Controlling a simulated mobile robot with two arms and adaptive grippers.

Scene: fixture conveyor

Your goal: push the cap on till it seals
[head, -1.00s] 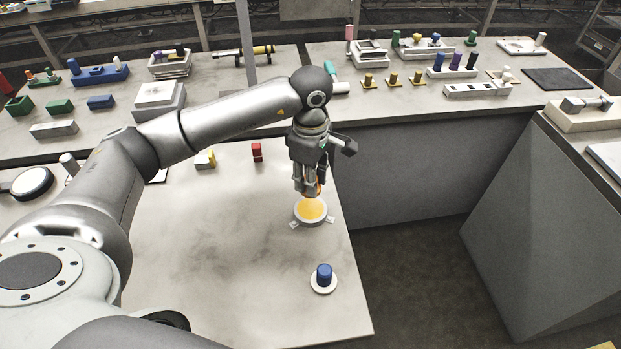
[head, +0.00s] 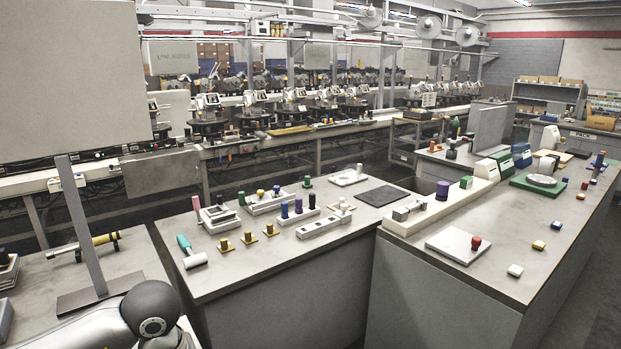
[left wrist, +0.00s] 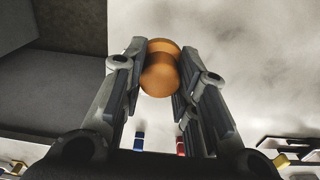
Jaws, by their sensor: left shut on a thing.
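In the left wrist view my left gripper (left wrist: 162,52) is shut on a rounded orange piece (left wrist: 160,80), with a finger on each side. A narrow line splits the piece into a smaller far part and a rounder near part; I cannot tell if this is the cap. Pale tabletop (left wrist: 235,60) lies behind it. No container or seat shows around the piece, and what it may touch beyond is hidden. In the head view only part of my left arm shows at the bottom left; its gripper is out of frame. My right gripper is in neither view.
The wrist view shows dark floor beyond the table's left edge, and small blue (left wrist: 139,140) and red (left wrist: 180,147) pieces near the bottom.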

